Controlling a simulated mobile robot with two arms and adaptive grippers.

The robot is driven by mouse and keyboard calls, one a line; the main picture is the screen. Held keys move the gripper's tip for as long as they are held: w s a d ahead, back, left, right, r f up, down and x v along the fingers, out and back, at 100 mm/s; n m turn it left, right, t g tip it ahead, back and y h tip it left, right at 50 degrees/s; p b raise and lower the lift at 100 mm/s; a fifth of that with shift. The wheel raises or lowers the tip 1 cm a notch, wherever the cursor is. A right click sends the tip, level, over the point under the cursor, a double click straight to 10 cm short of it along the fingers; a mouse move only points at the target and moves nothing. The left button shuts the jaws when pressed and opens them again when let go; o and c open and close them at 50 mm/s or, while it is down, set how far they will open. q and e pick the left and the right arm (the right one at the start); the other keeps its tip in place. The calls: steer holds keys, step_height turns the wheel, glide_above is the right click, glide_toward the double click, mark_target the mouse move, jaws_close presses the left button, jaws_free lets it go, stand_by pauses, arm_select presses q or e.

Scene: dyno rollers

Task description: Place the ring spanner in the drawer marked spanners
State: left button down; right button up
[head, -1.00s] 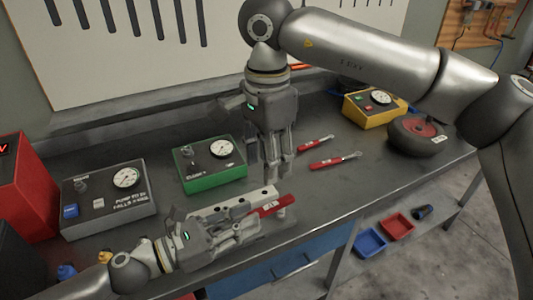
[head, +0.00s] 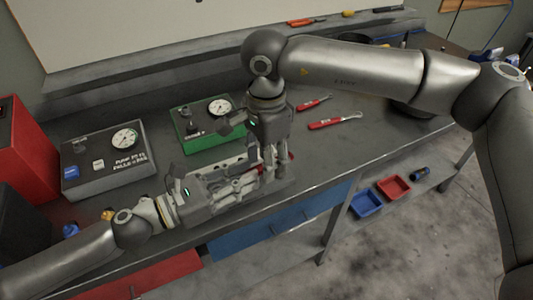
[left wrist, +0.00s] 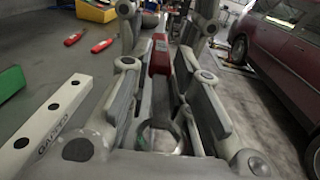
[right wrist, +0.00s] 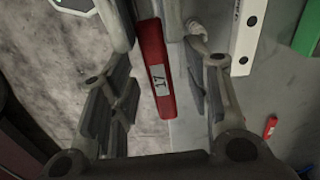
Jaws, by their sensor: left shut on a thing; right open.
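The ring spanner has a red handle (right wrist: 158,75) with a pale label. Its metal ring end (left wrist: 160,135) shows in the left wrist view. My left gripper (head: 250,178) is shut on the spanner, which lies lengthwise between its fingers just over the bench. My right gripper (head: 276,172) points down at the handle. Its open fingers (right wrist: 158,100) stand on either side of the handle, apart from it. In the head view the grippers hide most of the spanner. A blue drawer (head: 285,222) and a red drawer (head: 150,280) are under the bench; I can read no drawer marking.
A grey gauge box (head: 105,160) and a green gauge box (head: 203,125) stand behind the grippers. A pale perforated bar (left wrist: 45,120) lies beside my left gripper. Two red-handled tools (head: 335,122) lie to the right. Blue and red trays (head: 394,187) sit on a lower shelf.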

steer(key=shift+c, duration=0.3)
jaws_close()
arm_select(q)
steer(key=c, duration=1.3)
jaws_free()
steer(key=shift+o, duration=0.2)
